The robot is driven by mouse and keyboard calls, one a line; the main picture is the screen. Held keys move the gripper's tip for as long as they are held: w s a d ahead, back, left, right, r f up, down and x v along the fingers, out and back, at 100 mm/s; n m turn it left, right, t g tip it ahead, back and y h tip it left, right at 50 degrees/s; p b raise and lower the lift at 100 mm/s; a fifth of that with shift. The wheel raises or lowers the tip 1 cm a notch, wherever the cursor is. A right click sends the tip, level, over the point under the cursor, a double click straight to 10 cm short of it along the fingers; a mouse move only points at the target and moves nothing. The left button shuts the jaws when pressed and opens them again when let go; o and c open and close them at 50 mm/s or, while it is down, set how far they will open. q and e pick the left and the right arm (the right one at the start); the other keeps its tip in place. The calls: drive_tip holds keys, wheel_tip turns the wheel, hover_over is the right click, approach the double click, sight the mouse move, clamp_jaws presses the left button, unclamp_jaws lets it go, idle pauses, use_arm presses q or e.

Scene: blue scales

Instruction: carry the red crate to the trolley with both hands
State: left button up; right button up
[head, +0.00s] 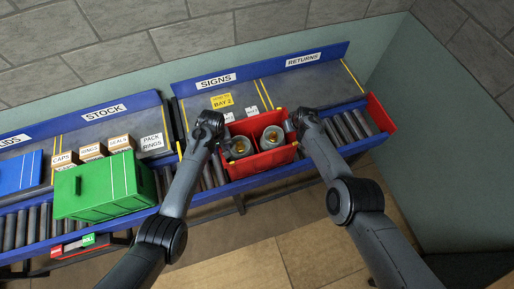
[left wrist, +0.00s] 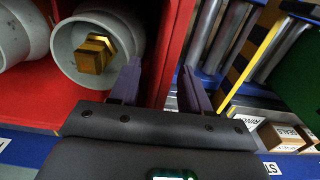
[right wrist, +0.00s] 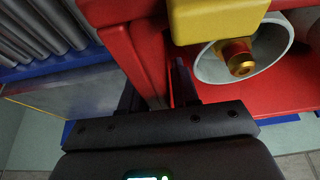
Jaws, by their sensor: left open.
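The red crate (head: 262,161) sits on the roller conveyor below the SIGNS board and holds grey round fittings with brass-coloured centres (head: 272,136). My left gripper (head: 220,132) is at the crate's left side. In the left wrist view its open fingers (left wrist: 160,88) stand on either side of the crate's red wall (left wrist: 167,45). My right gripper (head: 292,127) is at the crate's right side. In the right wrist view its fingers (right wrist: 155,90) are apart, with the red wall (right wrist: 148,45) between them. I cannot make out a trolley.
A green crate (head: 95,190) stands on the conveyor to the left, with small labelled boxes (head: 92,151) behind it. A red end plate (head: 380,113) closes the conveyor at the right. Bare rollers (head: 348,126) lie between it and the red crate. Open floor (head: 300,215) shows in front.

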use_arm(q)
drive_tip(key=c, duration=0.4)
use_arm(e)
drive_tip(key=c, duration=0.4)
use_arm(q)
clamp_jaws()
use_arm(e)
clamp_jaws()
use_arm(q)
drive_tip(key=shift+r, duration=0.2)
use_arm(e)
drive_tip(key=shift+r, duration=0.2)
